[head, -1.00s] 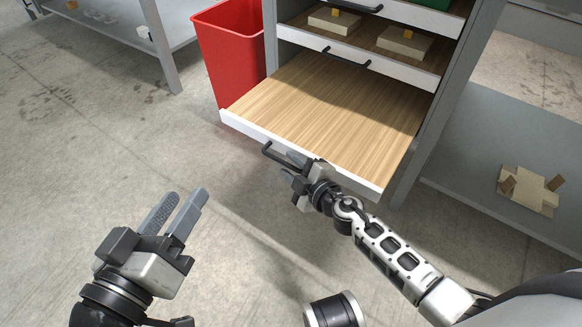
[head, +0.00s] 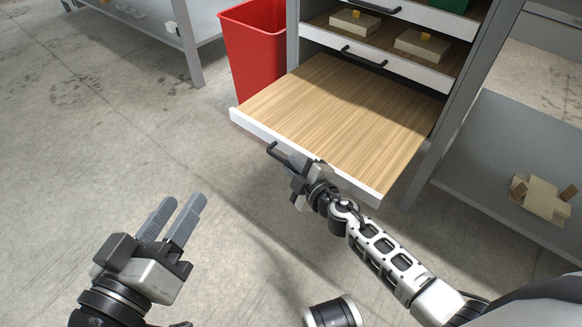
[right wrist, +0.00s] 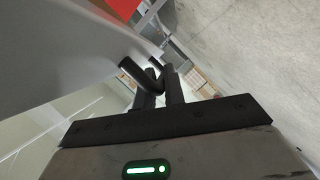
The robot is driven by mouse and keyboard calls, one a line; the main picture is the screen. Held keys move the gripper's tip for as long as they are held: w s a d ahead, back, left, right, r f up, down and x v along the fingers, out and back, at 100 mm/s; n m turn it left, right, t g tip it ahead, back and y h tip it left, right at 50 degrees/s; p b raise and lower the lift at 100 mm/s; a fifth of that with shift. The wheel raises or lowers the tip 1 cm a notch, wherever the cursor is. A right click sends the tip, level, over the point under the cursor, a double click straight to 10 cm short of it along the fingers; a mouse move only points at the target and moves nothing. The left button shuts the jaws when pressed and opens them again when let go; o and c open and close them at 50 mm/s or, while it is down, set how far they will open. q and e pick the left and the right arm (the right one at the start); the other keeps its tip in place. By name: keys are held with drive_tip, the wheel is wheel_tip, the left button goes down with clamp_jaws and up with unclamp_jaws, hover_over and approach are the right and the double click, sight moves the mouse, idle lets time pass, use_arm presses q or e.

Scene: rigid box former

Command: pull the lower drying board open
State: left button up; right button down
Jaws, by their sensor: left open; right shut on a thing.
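The lower drying board (head: 340,112) is a wood-topped drawer with a white front, extended well out of the grey rack. It is empty. Its black handle (head: 273,150) is on the front face. My right gripper (head: 290,165) is shut on this handle, and its fingers partly hide it. The right wrist view shows the black handle (right wrist: 130,72) between the fingertips (right wrist: 160,92), beside the pale drawer front (right wrist: 60,45). My left gripper (head: 178,218) is open and empty over the floor at the lower left, apart from the board.
Above the lower board, another board (head: 405,70) with a black handle holds boxes with orange tabs. A red bin (head: 255,50) stands left of the rack. A grey shelf (head: 490,185) with a flat carton blank (head: 541,197) is at right. The floor in front is clear.

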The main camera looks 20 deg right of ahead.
use_arm(q)
drive_tip(key=shift+s+a+f, duration=0.1)
drive_tip(key=shift+s+a, duration=0.1)
drive_tip(key=shift+s, duration=0.1)
use_arm(e)
drive_tip(key=shift+s+a, duration=0.1)
drive_tip(key=shift+s, duration=0.05)
use_arm(q)
drive_tip(key=shift+w, duration=0.1)
use_arm(e)
drive_tip(key=c, duration=1.5)
unclamp_jaws()
drive_tip(key=shift+s, duration=0.35)
use_arm(q)
drive_tip(key=shift+a+f+y+p, duration=0.15)
drive_tip(key=shift+f+y+p, duration=0.15)
drive_tip(key=shift+p, duration=0.5)
use_arm(e)
drive_tip(key=v, duration=1.5)
drive_tip(key=shift+r, duration=0.2)
use_arm(q)
drive_tip(key=shift+r, duration=0.1)
